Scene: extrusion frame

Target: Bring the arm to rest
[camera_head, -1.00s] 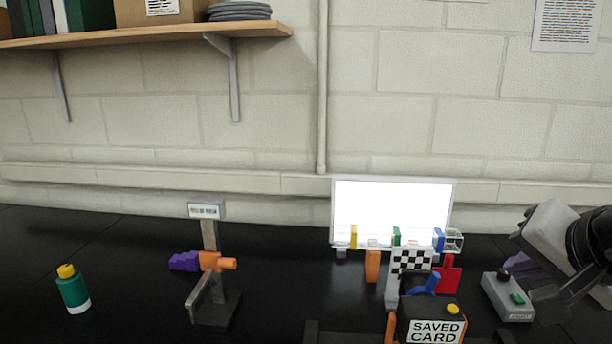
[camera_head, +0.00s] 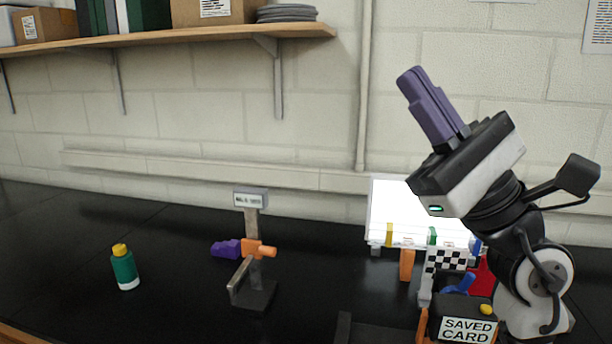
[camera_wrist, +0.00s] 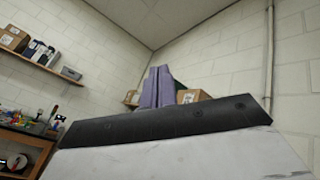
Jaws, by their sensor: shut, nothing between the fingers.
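My gripper (camera_head: 433,105) is raised at the right of the head view, above the bench and in front of the wall. Its purple fingers are together, with nothing between them, and point up and to the left. In the wrist view the shut fingers (camera_wrist: 157,88) stand up past the dark edge of the gripper body, with wall and ceiling behind. My arm hides part of the white lit panel (camera_head: 385,205) and some items near it.
The black bench holds a green bottle (camera_head: 124,270), a stand with a purple and orange piece (camera_head: 250,248), a checkered board (camera_head: 447,260) and a "SAVED CARD" box (camera_head: 466,330). A shelf (camera_head: 190,42) with boxes hangs at upper left. The bench's left part is mostly clear.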

